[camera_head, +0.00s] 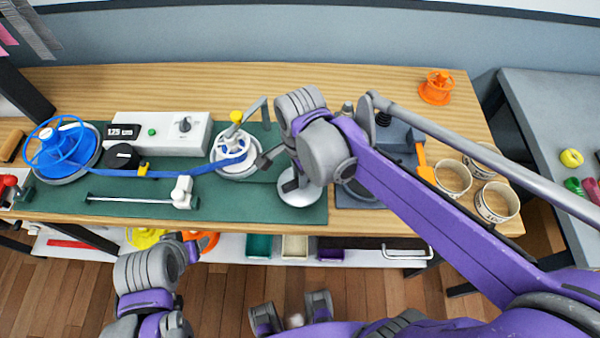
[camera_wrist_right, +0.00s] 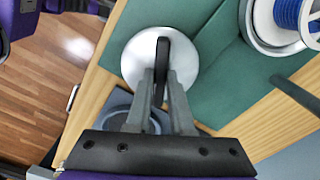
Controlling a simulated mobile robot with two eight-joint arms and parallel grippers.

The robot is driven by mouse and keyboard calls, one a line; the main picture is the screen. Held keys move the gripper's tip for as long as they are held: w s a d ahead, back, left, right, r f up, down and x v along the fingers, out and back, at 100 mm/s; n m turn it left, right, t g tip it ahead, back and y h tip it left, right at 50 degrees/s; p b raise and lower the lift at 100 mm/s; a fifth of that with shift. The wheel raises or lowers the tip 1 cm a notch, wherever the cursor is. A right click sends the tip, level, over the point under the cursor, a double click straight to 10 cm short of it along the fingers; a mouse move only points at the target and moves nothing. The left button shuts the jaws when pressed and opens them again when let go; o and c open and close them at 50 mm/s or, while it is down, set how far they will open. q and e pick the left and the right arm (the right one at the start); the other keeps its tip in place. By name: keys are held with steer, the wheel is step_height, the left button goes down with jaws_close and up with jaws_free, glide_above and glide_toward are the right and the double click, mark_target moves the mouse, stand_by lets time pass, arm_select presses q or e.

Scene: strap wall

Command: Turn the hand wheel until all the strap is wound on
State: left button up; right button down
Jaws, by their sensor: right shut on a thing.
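A silver disc with a dark upright grip stands at the mat's right end; in the head view the disc (camera_head: 302,196) is partly covered by my right arm. I cannot tell surely if it is the hand wheel. In the right wrist view my right gripper (camera_wrist_right: 162,78) is shut on the dark grip (camera_wrist_right: 162,50), above the disc (camera_wrist_right: 136,62). A blue strap (camera_head: 178,171) runs from the blue spool (camera_head: 62,150) to a white reel (camera_head: 234,167) with a yellow knob; blue turns show on the reel (camera_wrist_right: 290,14). My left arm is low at left; its fingers are not clear.
A white box (camera_head: 168,133) with a display stands behind the strap. A thin rod with a white slider (camera_head: 182,192) lies in front. A dark lever (camera_wrist_right: 296,91) sticks out near the reel.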

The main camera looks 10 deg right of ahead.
steer(key=shift+m, duration=1.6)
steer(key=c, duration=0.8)
jaws_free()
steer(key=shift+r, duration=0.1)
step_height(320, 180, up, 11)
steer(key=p, duration=0.1)
steer(key=shift+f, duration=0.2)
